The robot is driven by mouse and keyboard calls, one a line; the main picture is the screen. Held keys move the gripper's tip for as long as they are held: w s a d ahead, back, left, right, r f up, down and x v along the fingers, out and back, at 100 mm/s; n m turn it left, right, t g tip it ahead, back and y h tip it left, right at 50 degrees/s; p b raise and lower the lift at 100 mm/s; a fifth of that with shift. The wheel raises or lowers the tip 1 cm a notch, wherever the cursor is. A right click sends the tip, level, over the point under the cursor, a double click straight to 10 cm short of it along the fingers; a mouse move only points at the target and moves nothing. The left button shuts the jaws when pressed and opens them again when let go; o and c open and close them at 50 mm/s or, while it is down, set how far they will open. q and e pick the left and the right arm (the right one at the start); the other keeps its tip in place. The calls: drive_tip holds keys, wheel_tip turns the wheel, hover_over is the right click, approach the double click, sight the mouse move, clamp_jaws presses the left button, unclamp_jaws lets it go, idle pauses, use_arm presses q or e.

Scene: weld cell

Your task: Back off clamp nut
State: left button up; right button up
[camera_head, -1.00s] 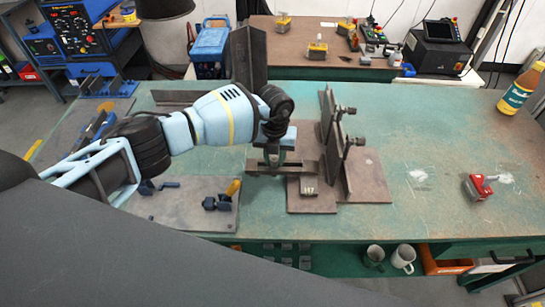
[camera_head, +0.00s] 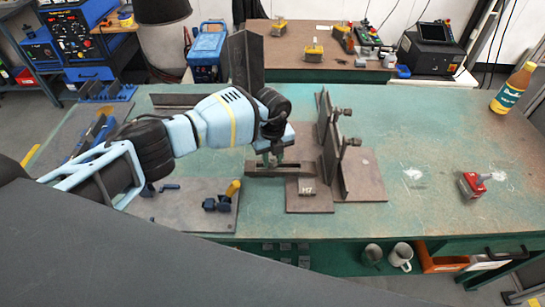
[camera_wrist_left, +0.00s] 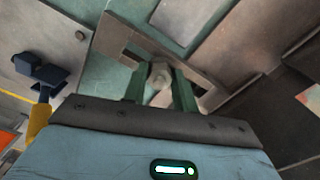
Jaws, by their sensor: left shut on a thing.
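The slotted clamp bar (camera_head: 296,169) lies beside the dark upright plates on the bench. It also shows in the left wrist view (camera_wrist_left: 113,33), with its slot running across under my fingers. A grey clamp nut (camera_wrist_left: 159,74) sits at the slot, between the two green fingers of my left gripper (camera_wrist_left: 159,88). My left gripper (camera_head: 271,162) points down over the bar and is shut on the nut. In the head view the nut is hidden by the gripper. My right gripper is not in view.
Upright plates (camera_head: 329,135) with bolts stand just right of the gripper. A plate marked H7 (camera_head: 308,190) lies in front. A red tool (camera_head: 472,185) and a bottle (camera_head: 513,88) are at the right. A fixture plate (camera_head: 180,212) lies at the left front. The right bench is mostly clear.

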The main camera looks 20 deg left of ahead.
use_arm(q)
drive_tip(key=o, duration=1)
drive_tip(key=shift+r, duration=0.1)
wheel_tip(320, 180, up, 8)
drive_tip(key=shift+f, duration=0.15)
idle(0.4)
